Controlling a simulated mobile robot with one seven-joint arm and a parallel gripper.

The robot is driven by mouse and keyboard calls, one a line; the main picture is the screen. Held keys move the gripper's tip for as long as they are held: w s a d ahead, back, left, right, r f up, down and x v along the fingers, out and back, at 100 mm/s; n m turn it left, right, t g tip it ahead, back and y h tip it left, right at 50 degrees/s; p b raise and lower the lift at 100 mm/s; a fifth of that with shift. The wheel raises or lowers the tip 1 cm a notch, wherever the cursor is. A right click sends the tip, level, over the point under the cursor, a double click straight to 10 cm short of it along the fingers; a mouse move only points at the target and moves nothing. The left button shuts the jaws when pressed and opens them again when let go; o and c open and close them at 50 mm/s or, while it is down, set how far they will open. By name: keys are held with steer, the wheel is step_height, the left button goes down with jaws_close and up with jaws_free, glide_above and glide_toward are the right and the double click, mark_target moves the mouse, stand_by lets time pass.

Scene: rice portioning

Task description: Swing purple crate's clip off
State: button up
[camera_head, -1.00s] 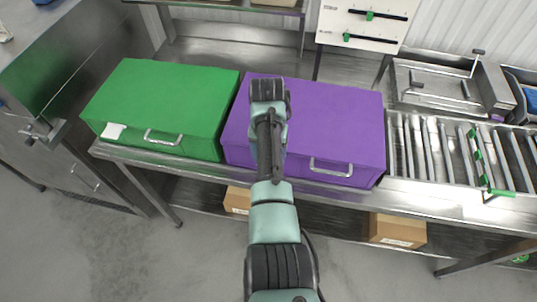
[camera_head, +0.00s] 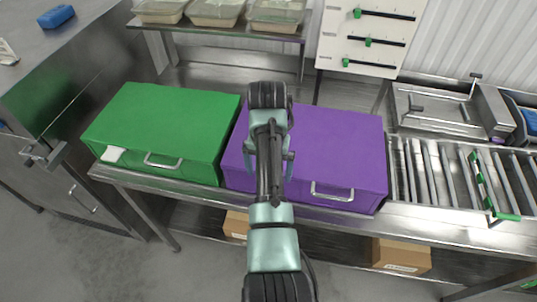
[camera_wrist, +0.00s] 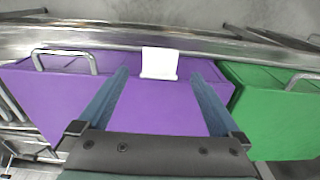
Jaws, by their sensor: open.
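The purple crate (camera_head: 335,145) stands closed on the steel table, with a metal handle on its front. In the wrist view, the purple crate (camera_wrist: 150,112) lies under my gripper (camera_wrist: 160,75). The gripper is open, its two blue-grey fingers spread apart and pointing toward the crate's front edge. A white clip (camera_wrist: 159,62) sits at that edge, between the fingertips in the picture; I see no finger touching it. In the head view, my arm covers that part of the crate, and the clip is hidden.
A green crate (camera_head: 165,125) stands close on the left in the head view, with a white clip (camera_head: 112,154) at its front left. A roller conveyor (camera_head: 440,170) is on the right. A shelf with trays (camera_head: 215,12) and a slider panel (camera_head: 370,35) are behind.

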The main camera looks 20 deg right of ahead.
step_height(320, 180, up, 8)
steer(key=p, duration=0.1)
steer(key=shift+s+a, duration=0.15)
steer(key=shift+s, duration=0.05)
stand_by(0.4)
